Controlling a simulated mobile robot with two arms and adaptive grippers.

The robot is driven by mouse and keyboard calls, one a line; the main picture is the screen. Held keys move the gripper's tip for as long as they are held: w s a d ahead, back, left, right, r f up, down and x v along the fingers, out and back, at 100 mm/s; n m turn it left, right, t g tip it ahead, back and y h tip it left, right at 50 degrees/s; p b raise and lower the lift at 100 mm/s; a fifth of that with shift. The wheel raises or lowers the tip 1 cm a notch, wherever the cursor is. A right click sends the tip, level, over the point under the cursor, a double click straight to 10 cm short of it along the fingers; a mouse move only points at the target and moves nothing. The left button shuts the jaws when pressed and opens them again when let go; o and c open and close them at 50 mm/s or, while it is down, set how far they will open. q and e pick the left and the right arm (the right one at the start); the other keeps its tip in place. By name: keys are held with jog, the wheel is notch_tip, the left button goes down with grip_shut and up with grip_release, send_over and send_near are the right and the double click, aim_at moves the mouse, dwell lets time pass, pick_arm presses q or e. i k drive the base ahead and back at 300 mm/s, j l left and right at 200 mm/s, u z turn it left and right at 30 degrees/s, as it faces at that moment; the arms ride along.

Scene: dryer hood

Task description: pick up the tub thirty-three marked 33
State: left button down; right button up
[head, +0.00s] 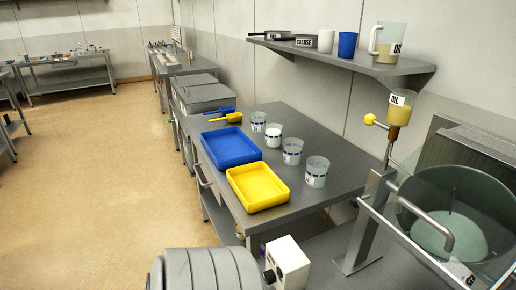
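The nearest tub (316,172) is at the right end of the row. Behind it stand a second tub (292,151), a third tub (273,135) and the farthest tub (258,121). Their marks are too small to read, so I cannot tell which is tub thirty-three. Neither of my grippers shows in the head view.
A yellow tray (284,202) and a blue tray (254,154) lie left of the tubs, with a yellow scoop (234,117) and a blue scoop (219,111) behind. A wall shelf (395,71) holds a jug (385,45) and cups. A machine with a round bowl (455,205) stands at right. Open floor lies left.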

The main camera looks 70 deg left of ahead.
aim_at(292, 147)
jog(key=u, duration=2.05)
